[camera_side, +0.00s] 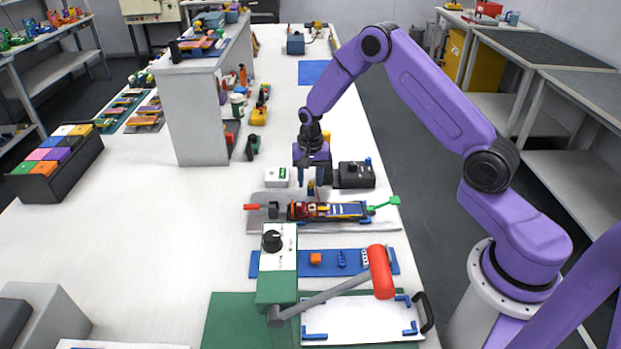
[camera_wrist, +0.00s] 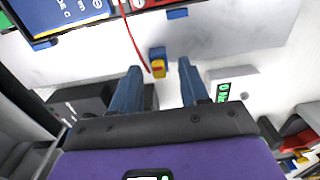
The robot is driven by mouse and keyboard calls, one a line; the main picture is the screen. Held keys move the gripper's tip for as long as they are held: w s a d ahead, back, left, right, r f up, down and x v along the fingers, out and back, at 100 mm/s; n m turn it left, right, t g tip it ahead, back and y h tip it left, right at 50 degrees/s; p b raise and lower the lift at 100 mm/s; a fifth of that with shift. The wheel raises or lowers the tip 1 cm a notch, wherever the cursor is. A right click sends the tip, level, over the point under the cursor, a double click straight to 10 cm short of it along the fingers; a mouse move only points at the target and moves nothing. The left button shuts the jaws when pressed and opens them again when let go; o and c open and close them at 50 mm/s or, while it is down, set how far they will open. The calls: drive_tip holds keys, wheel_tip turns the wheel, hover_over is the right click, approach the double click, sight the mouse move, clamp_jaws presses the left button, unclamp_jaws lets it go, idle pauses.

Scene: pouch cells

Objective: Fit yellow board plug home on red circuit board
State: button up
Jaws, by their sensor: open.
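In the wrist view a small yellow plug (camera_wrist: 158,69) with some red on it stands by a blue block (camera_wrist: 157,52) on the grey plate. A thin red wire runs from it towards the red circuit board (camera_wrist: 140,4), only an edge of which shows at the top. In the side view the red board (camera_side: 309,210) lies on the grey plate, left of a blue pack (camera_side: 348,209). My gripper (camera_wrist: 161,75) is open, its fingers either side of the plug in the picture, with clear gaps. In the side view my gripper (camera_side: 311,182) points down behind the board. The socket cannot be made out.
A black box (camera_side: 354,175) stands right of my gripper and a white box (camera_side: 277,177) left of it. A red-handled clamp (camera_side: 262,207) and a green lever (camera_side: 385,204) flank the board. A green-and-white press (camera_side: 278,265) with a red-gripped arm stands in front.

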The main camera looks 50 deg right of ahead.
sight(310, 182)
clamp_jaws()
drive_tip(key=shift+r, duration=0.15)
drive_tip(key=shift+r, duration=2.9)
drive_tip(key=shift+s+a, duration=2.95)
drive_tip(key=shift+s, duration=0.15)
